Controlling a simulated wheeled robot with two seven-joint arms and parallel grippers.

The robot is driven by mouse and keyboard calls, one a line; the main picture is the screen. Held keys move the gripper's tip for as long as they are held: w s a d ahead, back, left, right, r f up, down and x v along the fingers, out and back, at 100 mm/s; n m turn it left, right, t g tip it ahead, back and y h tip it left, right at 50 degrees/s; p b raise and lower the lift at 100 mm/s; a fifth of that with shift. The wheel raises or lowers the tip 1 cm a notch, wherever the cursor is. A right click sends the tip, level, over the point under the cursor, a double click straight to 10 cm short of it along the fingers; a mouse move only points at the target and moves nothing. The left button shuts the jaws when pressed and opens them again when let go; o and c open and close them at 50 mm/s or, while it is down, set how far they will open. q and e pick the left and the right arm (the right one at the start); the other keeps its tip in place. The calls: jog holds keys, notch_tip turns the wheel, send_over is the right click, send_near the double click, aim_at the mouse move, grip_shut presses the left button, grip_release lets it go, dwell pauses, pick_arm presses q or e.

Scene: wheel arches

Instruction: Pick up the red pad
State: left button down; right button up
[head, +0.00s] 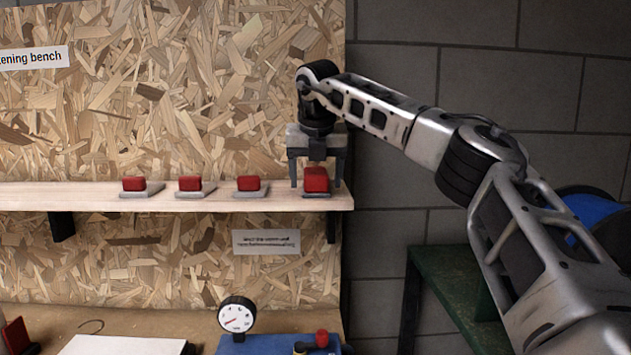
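Several red pads stand in a row on a light wooden shelf (90,197), each on a small grey plate. The rightmost red pad (316,180) is near the shelf's right end and looks larger than the others. My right gripper (316,178) points down over it, with one finger on each side. The fingers are apart, and a gap shows between the pad and the left finger. The other red pads are the left one (134,184), the second (189,184) and the third (249,184). My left gripper is not in view.
A chipboard panel (200,90) stands behind the shelf. Below are a round gauge (236,315), a blue box (262,346) with a red knob (322,338), and a white sheet (120,346). A green table (455,285) and a blue reel (590,213) are at right.

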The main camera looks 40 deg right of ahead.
jog(key=c, duration=0.8)
jog(key=shift+r, duration=0.15)
jog(key=shift+r, duration=0.6)
jog(key=s+a+r, duration=0.1)
jog(key=a+r, duration=0.3)
jog(key=a+r+b, duration=0.1)
jog(key=a+r, duration=0.2)
jog(key=a, duration=0.2)
jog(key=s+a+r+b, duration=0.1)
jog(key=a+r, duration=0.3)
jog(key=shift+s+a+r, duration=0.3)
jog(key=shift+s+a, duration=0.05)
jog(key=shift+a, duration=0.05)
